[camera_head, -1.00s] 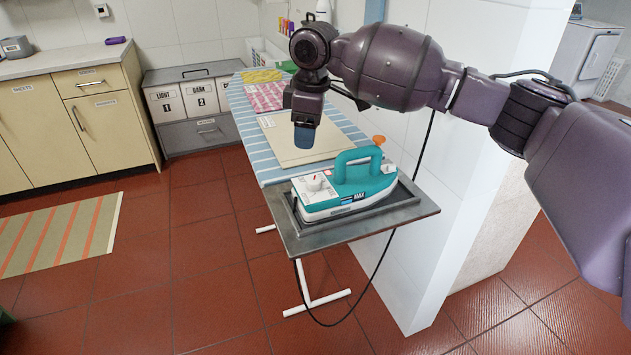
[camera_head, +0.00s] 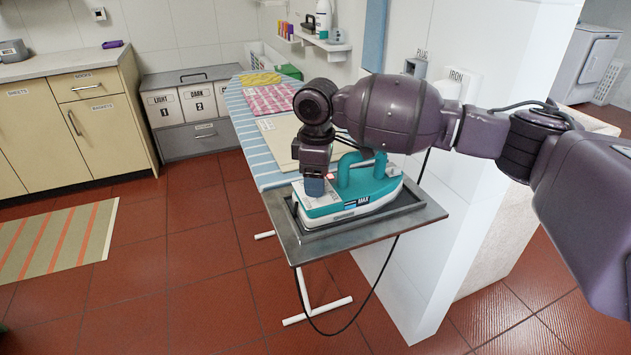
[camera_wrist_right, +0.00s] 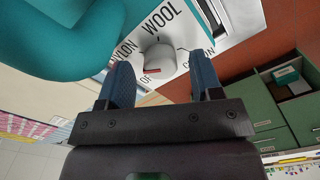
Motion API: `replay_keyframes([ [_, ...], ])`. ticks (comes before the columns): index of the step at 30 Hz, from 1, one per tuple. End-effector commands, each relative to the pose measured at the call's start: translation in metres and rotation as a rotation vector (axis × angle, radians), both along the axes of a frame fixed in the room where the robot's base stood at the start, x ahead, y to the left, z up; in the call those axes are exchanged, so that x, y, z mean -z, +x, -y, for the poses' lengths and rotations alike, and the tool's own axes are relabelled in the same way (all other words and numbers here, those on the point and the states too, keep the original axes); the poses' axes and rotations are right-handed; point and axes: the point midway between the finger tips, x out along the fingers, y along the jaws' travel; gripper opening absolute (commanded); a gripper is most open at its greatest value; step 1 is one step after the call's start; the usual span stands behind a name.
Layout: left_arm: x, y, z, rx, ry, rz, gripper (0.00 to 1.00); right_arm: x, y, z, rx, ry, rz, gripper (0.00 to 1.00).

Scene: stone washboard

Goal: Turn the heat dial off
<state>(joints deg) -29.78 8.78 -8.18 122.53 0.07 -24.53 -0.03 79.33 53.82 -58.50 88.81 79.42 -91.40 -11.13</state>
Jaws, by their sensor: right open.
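The teal and white iron (camera_head: 368,185) rests on the grey metal tray (camera_head: 425,213) at the near end of the ironing board. The red mark lies on the knob's lower left side. My right gripper (camera_head: 314,187) is open over the iron's left end and hides the dial in the head view. Its blue fingertips (camera_wrist_right: 161,62) stand on either side of the dial; I cannot tell whether they touch it. My left gripper is out of view.
The iron's teal handle (camera_wrist_right: 65,40) is close beside the right gripper. Folded cloths lie farther back on the striped board (camera_head: 248,135). A white wall (camera_head: 440,220) stands just right of the tray, and a cord hangs below it.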

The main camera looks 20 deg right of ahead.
Motion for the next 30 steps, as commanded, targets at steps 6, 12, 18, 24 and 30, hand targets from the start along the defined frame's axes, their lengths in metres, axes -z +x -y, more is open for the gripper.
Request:
replay_keyframes([
  [6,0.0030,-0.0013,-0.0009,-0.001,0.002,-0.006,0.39,0.0080,-0.0002,0.0000,0.000,0.000,0.001,0.59],
  [12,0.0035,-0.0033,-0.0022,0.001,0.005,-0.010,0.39,0.0075,-0.0002,-0.0001,0.000,0.000,0.001,0.59],
  [18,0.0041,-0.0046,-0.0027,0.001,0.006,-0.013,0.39,0.0075,-0.0002,-0.0001,0.000,0.000,0.001,0.32],
  [24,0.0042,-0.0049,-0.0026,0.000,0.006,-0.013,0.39,0.0075,-0.0001,-0.0002,-0.001,0.001,0.000,0.10],
  [30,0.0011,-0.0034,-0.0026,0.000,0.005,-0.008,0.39,0.0066,-0.0004,-0.0003,-0.025,0.001,0.000,0.10],
])
